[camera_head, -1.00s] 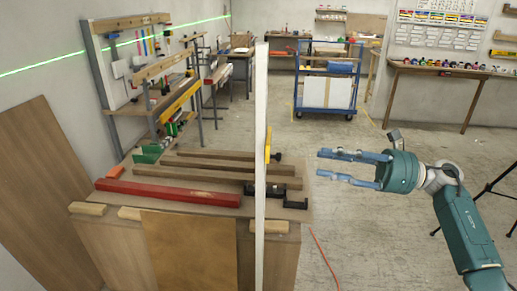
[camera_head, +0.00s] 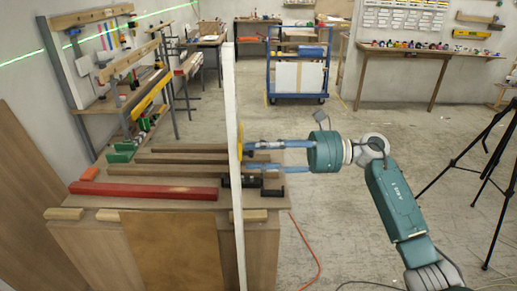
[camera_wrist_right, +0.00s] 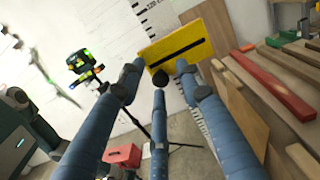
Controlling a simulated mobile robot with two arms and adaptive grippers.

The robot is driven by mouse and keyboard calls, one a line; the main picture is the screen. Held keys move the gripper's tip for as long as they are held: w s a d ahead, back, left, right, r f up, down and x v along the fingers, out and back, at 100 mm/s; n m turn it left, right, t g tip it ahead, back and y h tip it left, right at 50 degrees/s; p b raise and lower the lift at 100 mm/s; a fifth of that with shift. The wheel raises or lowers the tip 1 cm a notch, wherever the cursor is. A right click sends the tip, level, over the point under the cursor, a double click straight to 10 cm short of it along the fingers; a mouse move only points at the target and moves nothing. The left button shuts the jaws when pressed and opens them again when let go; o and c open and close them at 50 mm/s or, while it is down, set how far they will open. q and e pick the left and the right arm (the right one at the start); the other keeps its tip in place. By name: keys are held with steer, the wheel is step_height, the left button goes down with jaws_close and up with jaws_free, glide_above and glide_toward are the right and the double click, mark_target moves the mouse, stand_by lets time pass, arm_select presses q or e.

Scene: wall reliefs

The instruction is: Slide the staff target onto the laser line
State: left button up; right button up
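The white staff (camera_head: 232,190) stands upright in the middle of the head view. The yellow target (camera_head: 240,140) on it shows edge-on there; in the wrist view it is a yellow plate (camera_wrist_right: 182,42) with a black slot, tilted in the picture. The green laser line (camera_head: 38,56) runs across the left wall, higher in the picture than the target. My left gripper is not in view.
A tripod (camera_head: 490,165) stands on the right. An orange cable (camera_head: 312,250) lies on the floor. A blue cart (camera_head: 298,75) stands behind.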

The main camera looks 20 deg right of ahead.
steer(key=shift+c, duration=1)
jaws_close()
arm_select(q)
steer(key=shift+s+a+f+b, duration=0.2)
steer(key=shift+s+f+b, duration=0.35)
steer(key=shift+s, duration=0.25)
arm_select(e)
step_height(320, 180, up, 7)
steer(key=shift+f, duration=0.15)
steer(key=shift+o, duration=1)
jaws_free()
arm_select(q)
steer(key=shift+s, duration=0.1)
